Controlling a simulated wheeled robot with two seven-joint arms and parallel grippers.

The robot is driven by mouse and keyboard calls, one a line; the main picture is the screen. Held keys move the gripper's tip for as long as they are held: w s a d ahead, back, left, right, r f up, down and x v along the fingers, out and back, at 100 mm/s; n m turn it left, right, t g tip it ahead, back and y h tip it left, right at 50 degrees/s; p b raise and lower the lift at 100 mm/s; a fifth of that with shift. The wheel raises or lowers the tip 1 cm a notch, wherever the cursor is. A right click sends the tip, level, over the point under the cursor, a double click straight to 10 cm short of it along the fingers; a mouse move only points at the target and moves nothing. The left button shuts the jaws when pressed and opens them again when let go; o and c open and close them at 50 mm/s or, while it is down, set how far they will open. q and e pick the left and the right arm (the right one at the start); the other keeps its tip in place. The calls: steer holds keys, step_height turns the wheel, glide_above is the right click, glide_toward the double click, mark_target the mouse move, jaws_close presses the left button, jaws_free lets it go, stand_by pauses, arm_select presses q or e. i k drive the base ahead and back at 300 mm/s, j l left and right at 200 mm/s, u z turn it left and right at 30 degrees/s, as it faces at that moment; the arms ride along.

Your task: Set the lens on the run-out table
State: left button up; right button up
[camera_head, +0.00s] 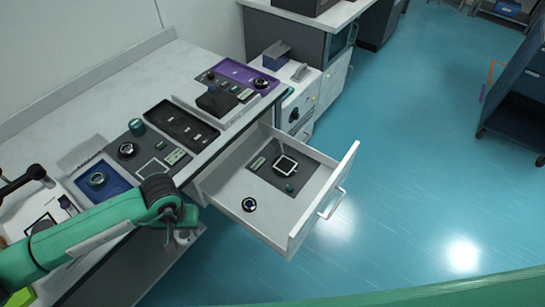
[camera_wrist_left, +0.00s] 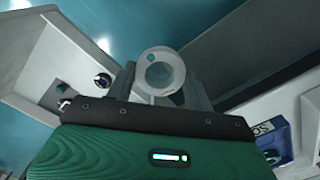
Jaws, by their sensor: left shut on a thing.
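My left gripper (camera_head: 172,236) hangs at the end of the green arm, beside the bench front and left of the open drawer. In the left wrist view, the gripper (camera_wrist_left: 162,92) is shut on a round lens (camera_wrist_left: 160,72) in a pale ring, held between the fingertips. In the head view the lens is too small and covered to tell clearly. I cannot tell which surface is the run-out table. My right gripper is not in view.
An open white drawer (camera_head: 326,196) holds a dark round part (camera_head: 249,204) and a square frame (camera_head: 286,166). The bench carries a blue mat (camera_head: 117,184) with a ring, a black tray (camera_head: 182,125) and a purple tray (camera_head: 235,69). Blue floor (camera_head: 420,150) lies clear to the right.

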mark_target(284, 165)
steer(key=i+l, duration=0.15)
steer(key=l, duration=0.2)
steer(key=i+l, duration=0.2)
steer(key=l, duration=0.15)
steer(key=i+l, duration=0.15)
steer(key=l, duration=0.2)
steer(key=i+l, duration=0.15)
steer(key=l, duration=0.2)
steer(key=i+l, duration=0.15)
steer(key=l, duration=0.2)
steer(key=i+l, duration=0.2)
steer(key=l, duration=0.15)
